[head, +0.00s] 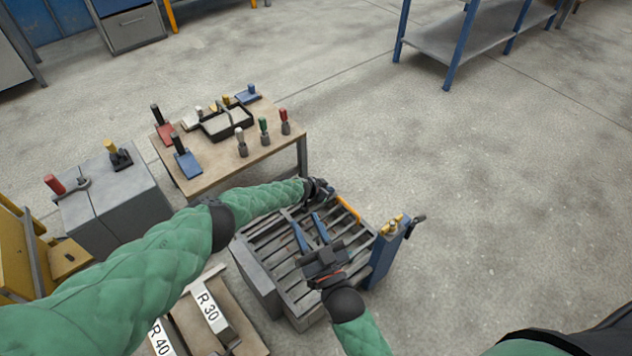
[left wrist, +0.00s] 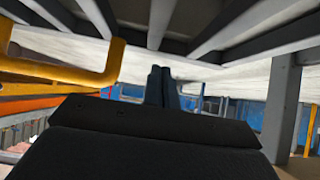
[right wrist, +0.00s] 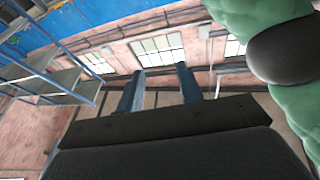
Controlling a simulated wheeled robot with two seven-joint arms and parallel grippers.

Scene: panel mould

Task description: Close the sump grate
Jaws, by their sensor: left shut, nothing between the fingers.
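The sump grate (head: 262,268), a grey slatted panel, sits at the lower middle of the head view, with an orange handle (head: 348,208) at its far right edge. In the left wrist view, slats (left wrist: 225,30) cross the top and the yellow-orange handle (left wrist: 90,76) is at the left. My left gripper (head: 330,190) is at the grate's far edge beside the handle; its fingers (left wrist: 162,86) are together and empty, apart from the handle. My right gripper (head: 310,232) is over the slats, its fingers (right wrist: 159,88) spread and empty. I cannot tell how far the grate is tilted.
A blue post (head: 385,258) with a brass fitting and black lever stands right of the grate. A wooden table (head: 262,150) with tools is behind it. Grey cabinets (head: 118,200) stand left; labelled moulds (head: 212,305) lie below. The floor at right is clear.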

